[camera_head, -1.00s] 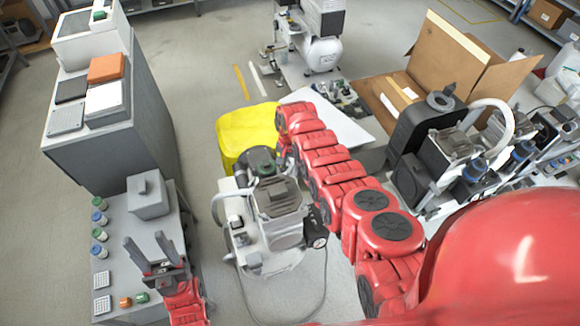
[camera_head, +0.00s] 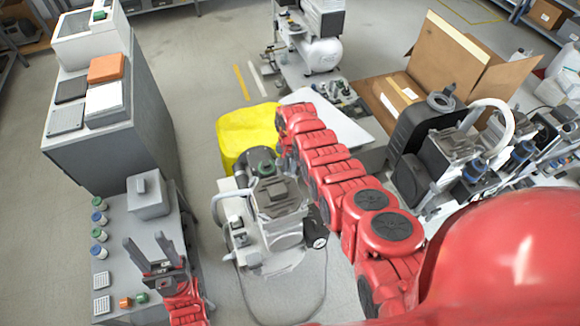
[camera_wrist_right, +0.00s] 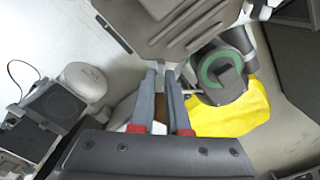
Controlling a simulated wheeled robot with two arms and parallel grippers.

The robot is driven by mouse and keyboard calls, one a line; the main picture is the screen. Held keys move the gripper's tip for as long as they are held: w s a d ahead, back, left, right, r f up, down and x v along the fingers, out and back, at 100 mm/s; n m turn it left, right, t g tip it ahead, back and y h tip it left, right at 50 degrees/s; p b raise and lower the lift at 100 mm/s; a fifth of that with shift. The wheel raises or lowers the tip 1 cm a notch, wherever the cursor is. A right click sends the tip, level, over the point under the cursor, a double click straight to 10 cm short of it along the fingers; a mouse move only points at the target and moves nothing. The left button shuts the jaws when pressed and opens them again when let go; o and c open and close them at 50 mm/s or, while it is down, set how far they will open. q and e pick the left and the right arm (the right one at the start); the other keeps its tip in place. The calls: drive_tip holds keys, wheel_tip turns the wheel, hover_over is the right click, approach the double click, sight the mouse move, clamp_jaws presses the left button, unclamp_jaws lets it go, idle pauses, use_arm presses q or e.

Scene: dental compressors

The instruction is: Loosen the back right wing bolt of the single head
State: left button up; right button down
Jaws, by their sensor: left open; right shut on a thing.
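The single-head compressor (camera_head: 258,235) stands on the floor in the middle of the head view, with a grey ribbed head (camera_head: 279,198) on top. The same grey head (camera_wrist_right: 170,25) fills the top of the right wrist view. My right gripper (camera_wrist_right: 160,72) has its fingers close together at the near edge of that head. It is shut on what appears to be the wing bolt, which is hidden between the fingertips. In the head view my right arm covers this gripper. My left gripper (camera_head: 147,242) is open and empty over the grey bench at the left.
A grey bench (camera_head: 120,222) with jars and a box is on the left. Another compressor (camera_head: 318,45) stands at the back. An open cardboard box (camera_head: 440,62) and dark equipment (camera_head: 425,130) crowd the right. A cable lies on the floor in front.

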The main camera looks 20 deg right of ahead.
drive_tip(key=n+b, duration=0.1)
drive_tip(key=n, duration=0.3)
drive_tip(key=shift+f+n, duration=0.1)
drive_tip(key=shift+n, duration=0.2)
drive_tip(key=n+b, duration=0.1)
drive_tip(key=n, duration=0.3)
drive_tip(key=shift+n, duration=0.3)
drive_tip(key=n+b, duration=0.1)
drive_tip(key=n, duration=0.3)
drive_tip(key=shift+n, duration=0.3)
drive_tip(key=shift+n+b, duration=0.5)
drive_tip(key=shift+n, duration=1.6)
drive_tip(key=c, duration=0.9)
unclamp_jaws()
